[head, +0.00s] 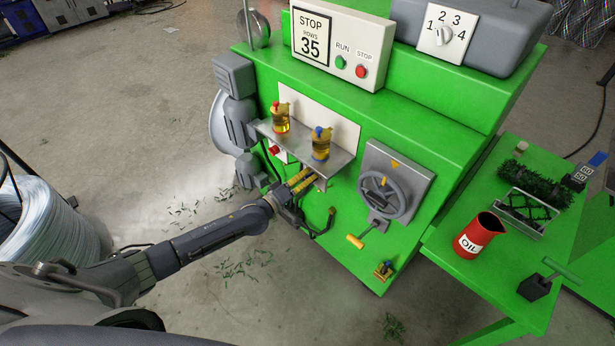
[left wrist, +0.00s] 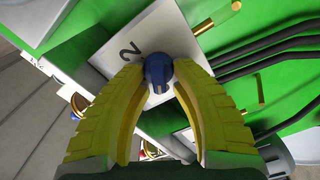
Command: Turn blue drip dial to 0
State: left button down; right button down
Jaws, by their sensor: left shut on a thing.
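The blue drip dial (left wrist: 157,70) sits on a white plate (left wrist: 180,28) in the left wrist view. A "2" on the plate is legible to the left of the dial. A small mark just below the dial is too unclear to read. My left gripper (left wrist: 158,73) has its yellow fingertips closed on either side of the dial. In the head view my left gripper (head: 302,180) reaches under the grey shelf (head: 338,160) on the green machine, and the blue dial is hidden there. My right gripper is out of view.
Two amber oilers, one red-capped (head: 280,122) and one blue-capped (head: 321,148), stand on the shelf above my gripper. A red dial (head: 275,150) is to its left. A handwheel (head: 384,196) is to the right. Black tubes (left wrist: 270,62) run close beside the dial.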

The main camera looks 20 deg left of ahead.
pick_arm(q)
jog(key=c, duration=1.2)
grip_release()
jog(key=shift+s, duration=0.1)
jog(key=v, duration=1.1)
jog(key=shift+s+a, duration=0.2)
jog(key=shift+s, duration=0.15)
